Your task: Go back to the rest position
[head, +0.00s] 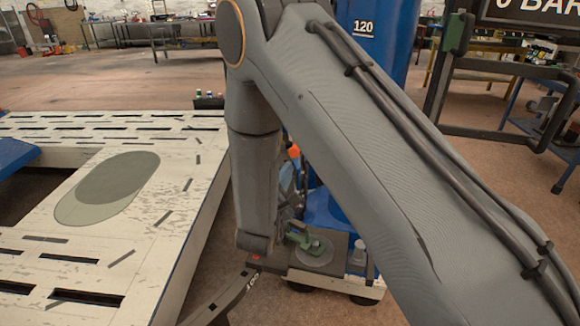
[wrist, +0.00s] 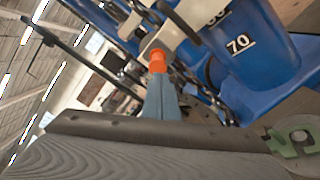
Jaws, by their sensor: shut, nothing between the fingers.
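My arm fills the middle of the head view, folded, with its outer link hanging down beside the bench. My gripper (head: 294,151) is largely hidden behind the arm there; only a bit of orange and blue shows past the link. In the wrist view my gripper (wrist: 157,62) shows as blue-grey fingers with an orange tip, pressed together. It is shut and empty, and its tip appears in front of blue and pale equipment. Whether it touches anything is hard to tell.
A pale slotted bench (head: 190,232) with a grey-green oval fills the left. A green clamp-like part (head: 302,238) sits close beyond the wrist; it also shows in the wrist view (wrist: 284,148). A blue cylinder (head: 372,45) marked 120 stands behind the arm. Open floor (head: 150,92) lies beyond the bench.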

